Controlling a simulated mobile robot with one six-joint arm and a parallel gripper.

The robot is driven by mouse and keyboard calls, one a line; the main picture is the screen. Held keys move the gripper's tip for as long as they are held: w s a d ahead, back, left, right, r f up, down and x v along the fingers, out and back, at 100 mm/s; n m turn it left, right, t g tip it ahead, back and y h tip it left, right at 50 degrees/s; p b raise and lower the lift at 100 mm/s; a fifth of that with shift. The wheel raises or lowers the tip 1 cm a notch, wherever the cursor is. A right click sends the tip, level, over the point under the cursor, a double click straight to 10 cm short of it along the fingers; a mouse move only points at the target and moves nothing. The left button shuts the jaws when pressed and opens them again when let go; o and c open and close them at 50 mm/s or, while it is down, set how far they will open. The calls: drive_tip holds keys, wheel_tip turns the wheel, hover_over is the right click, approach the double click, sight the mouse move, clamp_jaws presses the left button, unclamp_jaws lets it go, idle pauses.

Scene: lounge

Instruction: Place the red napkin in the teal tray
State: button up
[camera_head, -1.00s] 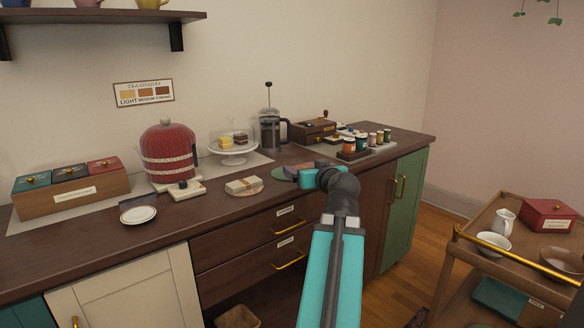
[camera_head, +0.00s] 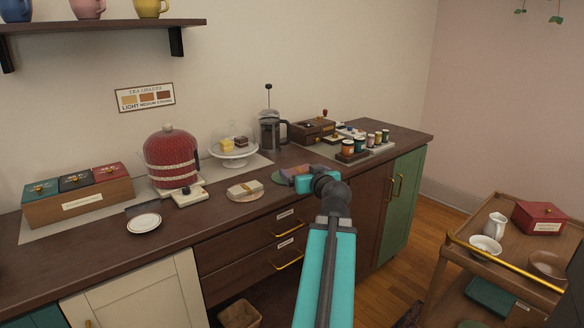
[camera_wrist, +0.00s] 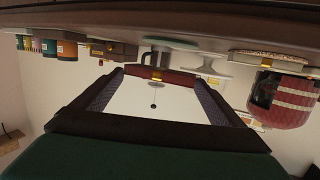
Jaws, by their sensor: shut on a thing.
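My gripper (camera_head: 292,174) is over the counter, near a green round mat (camera_head: 280,178). In the wrist view my gripper (camera_wrist: 157,77) is shut on the red napkin (camera_wrist: 135,71), a dark red roll with a gold ring, held crosswise between the fingertips. In the head view the gripper mostly hides it; only a small reddish patch shows. I cannot tell how far the napkin is above the counter.
The wooden cart (camera_head: 470,222) has a brass rail and carries a white jug, bowls and a red box (camera_head: 541,217) on top. Near my gripper stand a French press (camera_head: 270,132), a cake stand (camera_head: 234,157) and jars (camera_head: 360,144). Floor shows between counter and cart.

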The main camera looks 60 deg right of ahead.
sight(296, 168)
drive_tip(key=shift+w+d+p, duration=0.25)
drive_tip(key=shift+w+p, duration=0.15)
drive_tip(key=shift+p, duration=3.9)
drive_tip(key=shift+w+a+x, duration=0.1)
drive_tip(key=shift+a+x, duration=0.05)
drive_tip(key=shift+x, duration=1.2)
drive_tip(key=shift+w+a+x, duration=0.15)
drive_tip(key=shift+x, duration=1.15)
drive_tip(key=shift+d, duration=0.1)
drive_tip(key=shift+w+d+p, duration=0.25)
drive_tip(key=shift+w+p, duration=0.15)
drive_tip(key=shift+x, duration=0.9)
drive_tip(key=shift+a+f, duration=0.15)
drive_tip(key=shift+f, duration=1.3)
drive_tip(key=shift+f+b, duration=0.2)
drive_tip(key=shift+b, duration=0.3)
drive_tip(key=o, duration=0.7)
drive_tip(key=shift+o, duration=0.2)
drive_tip(key=shift+r+p, duration=0.1)
drive_tip(key=shift+p, duration=0.75)
